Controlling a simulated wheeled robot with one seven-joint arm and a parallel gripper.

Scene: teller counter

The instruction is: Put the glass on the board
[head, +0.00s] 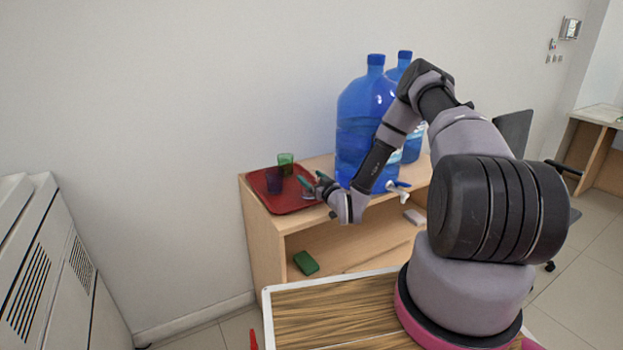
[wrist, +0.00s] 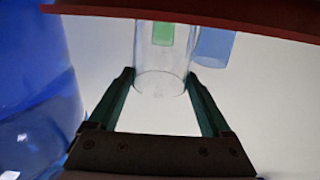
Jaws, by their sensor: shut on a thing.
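A clear glass (wrist: 160,84) is between the two fingers of my gripper (wrist: 160,75) in the wrist view, and the gripper is shut on it. In the head view my gripper (head: 312,184) is at the right part of a red tray (head: 283,208) on the shelf unit, and the clear glass (head: 308,190) is partly hidden by it. I cannot tell whether the glass touches the tray. A wood-grained board (head: 335,315) with a white edge lies in front, beside my arm's base.
Large blue water bottles (head: 358,125) stand close on the right, with a tap (head: 398,190). A green block (head: 306,262) lies on the lower shelf. The board's visible left part is clear.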

